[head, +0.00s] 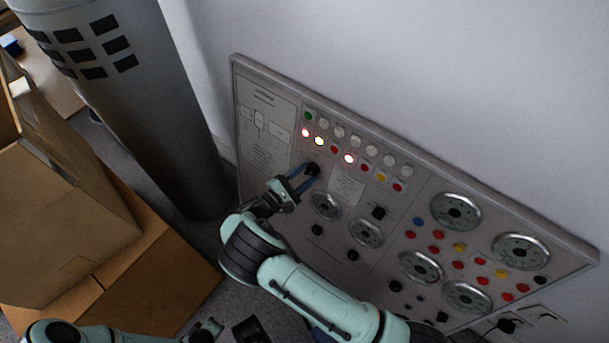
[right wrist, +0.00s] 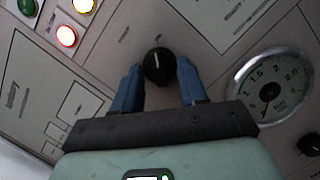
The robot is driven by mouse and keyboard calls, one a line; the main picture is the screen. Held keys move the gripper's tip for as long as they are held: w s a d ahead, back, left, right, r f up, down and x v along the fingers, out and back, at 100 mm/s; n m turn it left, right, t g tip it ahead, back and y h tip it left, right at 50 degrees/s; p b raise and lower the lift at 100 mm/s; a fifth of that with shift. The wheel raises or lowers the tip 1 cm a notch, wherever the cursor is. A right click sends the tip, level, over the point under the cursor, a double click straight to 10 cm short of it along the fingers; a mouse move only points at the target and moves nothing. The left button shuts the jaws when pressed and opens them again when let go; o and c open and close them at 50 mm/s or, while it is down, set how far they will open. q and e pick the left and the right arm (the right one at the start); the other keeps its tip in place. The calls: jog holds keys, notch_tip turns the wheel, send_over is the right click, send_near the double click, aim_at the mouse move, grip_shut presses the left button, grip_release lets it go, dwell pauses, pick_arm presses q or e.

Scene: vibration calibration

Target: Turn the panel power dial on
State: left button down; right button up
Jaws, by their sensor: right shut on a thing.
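The grey control panel (head: 290,85) leans along the wall in the head view. The power dial (head: 312,169) is a small round black knob on its left part, below the row of lit lamps. In the right wrist view the dial (right wrist: 159,66) shows a white pointer line directed roughly toward the top of the picture. My right gripper (head: 303,177) has its blue fingers on either side of the dial and is shut on it; the fingers also show in the right wrist view (right wrist: 158,85). My left gripper (head: 225,331) is partly visible at the bottom edge, its jaws unclear.
Round gauges (head: 455,211), several coloured buttons and other black knobs (head: 378,213) crowd the panel right of the dial. A lit red lamp (right wrist: 66,36) is near the dial. Cardboard boxes (head: 60,225) and a grey cylinder (head: 150,110) stand at left.

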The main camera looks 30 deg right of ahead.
jog(key=shift+m, duration=0.8)
jog(key=o, duration=1)
jog(key=shift+o, duration=0.2)
jog(key=v, duration=1.3)
jog(key=shift+a+r+p, duration=0.15)
jog(key=shift+a+p, duration=0.1)
jog(key=shift+p, duration=0.15)
jog(key=shift+w+r, duration=0.1)
